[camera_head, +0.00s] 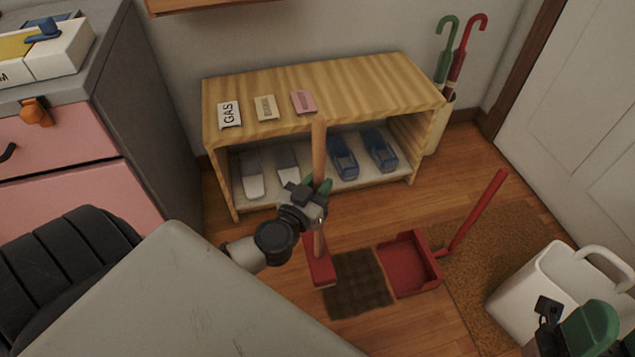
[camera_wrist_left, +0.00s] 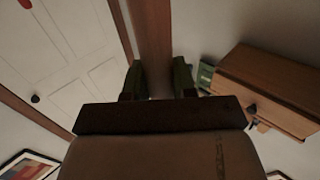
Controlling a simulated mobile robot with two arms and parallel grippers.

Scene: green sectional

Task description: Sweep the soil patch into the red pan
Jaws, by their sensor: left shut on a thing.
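My left gripper (camera_head: 316,196) is shut on the wooden handle of a broom (camera_head: 318,150). The broom stands nearly upright, and its red head (camera_head: 320,272) is at the floor by the left edge of the dark brown soil patch (camera_head: 356,284). The red pan (camera_head: 409,262) lies just right of the patch, its long red handle (camera_head: 475,212) rising to the upper right. In the left wrist view the handle (camera_wrist_left: 154,40) runs between my green fingertips. My right gripper (camera_head: 585,330) is partly in view at the bottom right; its jaw opening is unclear.
A brown mat (camera_head: 500,262) lies right of the pan, near a white watering can (camera_head: 545,285). Umbrellas (camera_head: 455,60) stand by the door (camera_head: 585,90). A pink-fronted cabinet (camera_head: 70,195) is at left.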

